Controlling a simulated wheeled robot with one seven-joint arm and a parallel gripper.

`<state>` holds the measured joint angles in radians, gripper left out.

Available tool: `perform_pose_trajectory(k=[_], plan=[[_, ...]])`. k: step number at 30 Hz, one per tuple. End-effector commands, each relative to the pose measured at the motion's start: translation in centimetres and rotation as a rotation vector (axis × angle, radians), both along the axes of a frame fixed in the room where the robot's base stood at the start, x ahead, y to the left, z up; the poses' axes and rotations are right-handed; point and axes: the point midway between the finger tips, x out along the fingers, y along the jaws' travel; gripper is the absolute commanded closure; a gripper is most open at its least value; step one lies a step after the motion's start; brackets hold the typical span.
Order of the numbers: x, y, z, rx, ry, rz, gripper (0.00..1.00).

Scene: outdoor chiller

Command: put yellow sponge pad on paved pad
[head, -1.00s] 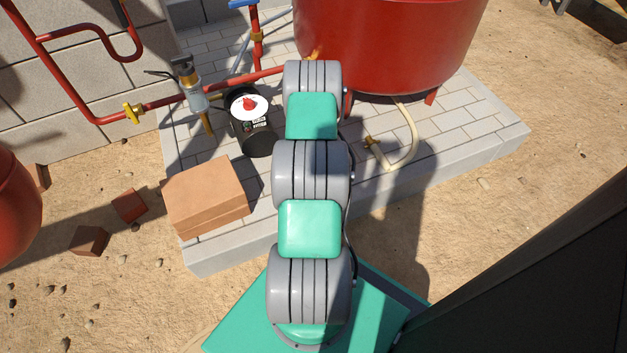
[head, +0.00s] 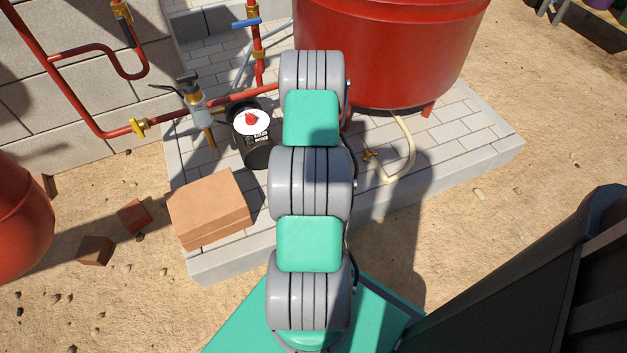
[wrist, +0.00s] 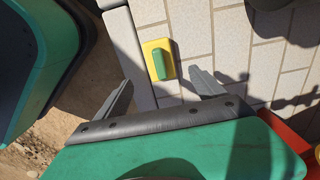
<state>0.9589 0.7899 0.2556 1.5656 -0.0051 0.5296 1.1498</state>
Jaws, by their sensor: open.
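The yellow sponge pad (wrist: 149,46) shows in the wrist view as a small yellow rectangle with a green piece on its upper face. It lies on the pale tiles of the paved pad (wrist: 192,40), close to the grey edging at its left. My gripper (wrist: 160,76) is open, its two grey fingers spread on either side below the sponge in the picture. Nothing is between the fingertips, and I cannot tell the height gap. In the head view the paved pad (head: 455,145) shows, but the sponge and my gripper are not visible, and my arm covers the pad's middle.
On the pad stand a large red tank (head: 390,50), a black canister (head: 252,150), a brown block stack (head: 208,205) and a pale hose (head: 410,150). Red pipes (head: 75,85) run along the left wall. Loose bricks (head: 134,214) lie on the sand. The pad's right part is mostly clear.

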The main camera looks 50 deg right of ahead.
Motion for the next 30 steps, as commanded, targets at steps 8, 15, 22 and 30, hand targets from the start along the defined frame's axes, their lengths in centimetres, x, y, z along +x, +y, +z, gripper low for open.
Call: perform_pose_trajectory(k=[8,15,22,30], plan=[[0.9,0.6,2.6,-0.004,-0.003,0.045,0.2],[8.5,13.1,16.4,-0.057,-0.04,0.691,0.2],[6.1,30.8,27.4,-0.125,-0.08,1.505,0.2],[-0.8,39.6,30.1,-0.181,-0.108,2.071,0.2]])
